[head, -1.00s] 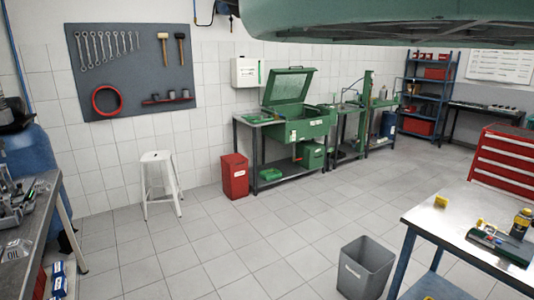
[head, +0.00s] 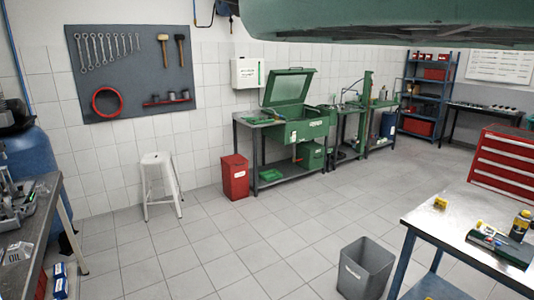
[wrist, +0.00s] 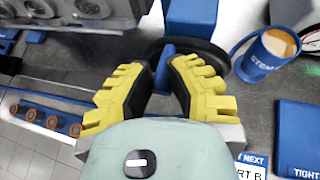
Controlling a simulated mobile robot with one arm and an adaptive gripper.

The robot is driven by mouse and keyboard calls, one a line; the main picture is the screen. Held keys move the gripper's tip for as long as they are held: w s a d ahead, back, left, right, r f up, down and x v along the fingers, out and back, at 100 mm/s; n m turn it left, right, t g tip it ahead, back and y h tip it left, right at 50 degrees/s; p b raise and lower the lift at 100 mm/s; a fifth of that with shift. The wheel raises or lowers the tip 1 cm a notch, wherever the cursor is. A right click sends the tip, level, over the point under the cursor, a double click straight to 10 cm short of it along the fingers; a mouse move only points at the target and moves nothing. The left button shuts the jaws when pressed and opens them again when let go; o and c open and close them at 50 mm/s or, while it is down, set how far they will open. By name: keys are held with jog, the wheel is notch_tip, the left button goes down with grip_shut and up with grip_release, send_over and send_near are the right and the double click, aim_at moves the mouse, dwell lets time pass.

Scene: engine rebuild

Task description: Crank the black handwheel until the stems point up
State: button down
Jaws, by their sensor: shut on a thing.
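In the wrist view, my gripper (wrist: 165,72), with yellow fingers and black pads, is shut on the blue handle (wrist: 168,56) of the black handwheel. The rim of the black handwheel (wrist: 219,62) curves out behind my fingers to the right; the rest is hidden by them. A grey metal block with round openings (wrist: 112,12) is at the upper left of the wrist view. I cannot make out any stems or which way they point. The head view shows neither my gripper nor the handwheel clearly.
A blue cup with lettering (wrist: 268,52) stands right of the handwheel, with a blue block (wrist: 190,16) behind it. A blue rack with orange-ringed pieces (wrist: 47,116) lies left. A blue plate (wrist: 298,135) is lower right. A grey bin (head: 366,270) stands on open floor.

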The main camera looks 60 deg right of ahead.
jog(key=shift+w+d+f, duration=0.2)
jog(key=shift+w+d, duration=0.2)
jog(key=shift+d, duration=0.05)
jog(key=shift+w+r, duration=0.1)
jog(key=shift+w, duration=0.15)
jog(key=p+v, duration=0.5)
jog(key=v, duration=0.3)
jog(key=shift+w+r, duration=0.2)
dwell(0.4)
jog(key=shift+d, duration=0.1)
